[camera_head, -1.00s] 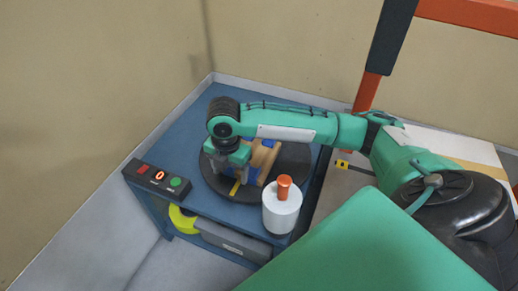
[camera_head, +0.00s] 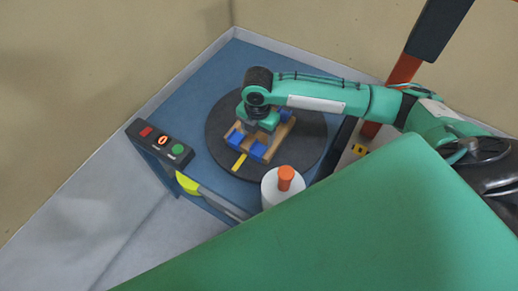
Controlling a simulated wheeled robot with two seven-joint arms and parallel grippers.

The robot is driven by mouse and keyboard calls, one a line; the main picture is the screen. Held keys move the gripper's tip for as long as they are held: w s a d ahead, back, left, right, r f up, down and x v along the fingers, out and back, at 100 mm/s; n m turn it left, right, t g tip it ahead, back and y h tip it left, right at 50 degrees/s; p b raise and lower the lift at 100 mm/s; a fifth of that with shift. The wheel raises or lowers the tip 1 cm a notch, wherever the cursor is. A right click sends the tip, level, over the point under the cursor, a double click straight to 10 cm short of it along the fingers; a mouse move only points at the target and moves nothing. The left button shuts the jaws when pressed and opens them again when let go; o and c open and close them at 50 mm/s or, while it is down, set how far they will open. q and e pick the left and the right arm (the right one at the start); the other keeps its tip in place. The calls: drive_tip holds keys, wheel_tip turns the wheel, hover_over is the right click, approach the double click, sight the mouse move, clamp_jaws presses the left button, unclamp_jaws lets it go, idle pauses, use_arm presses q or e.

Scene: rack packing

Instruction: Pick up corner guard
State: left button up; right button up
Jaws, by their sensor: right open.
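Several blue blocks, which look like the corner guards, sit on a wooden frame (camera_head: 277,139) on the dark round turntable (camera_head: 310,150). One blue corner guard (camera_head: 257,151) is at the near side, another (camera_head: 235,137) at the left, and a third (camera_head: 286,115) at the far right. My right gripper (camera_head: 258,130) is open and points down over the wooden frame. The wrist hides part of the frame, and I cannot tell whether the fingers touch a guard. My left gripper is not in view.
A white canister with an orange top (camera_head: 284,184) stands near the turntable's front. A dark control box (camera_head: 160,143) with red and green buttons is at the left edge of the blue table (camera_head: 192,103). A yellow strip (camera_head: 239,162) lies beside the frame. Walls stand behind.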

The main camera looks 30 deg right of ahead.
sight(259, 150)
drive_tip(key=f, duration=0.5)
drive_tip(key=shift+s+f, duration=0.3)
drive_tip(key=shift+f, duration=0.05)
drive_tip(key=shift+a, duration=0.1)
drive_tip(key=c, duration=1)
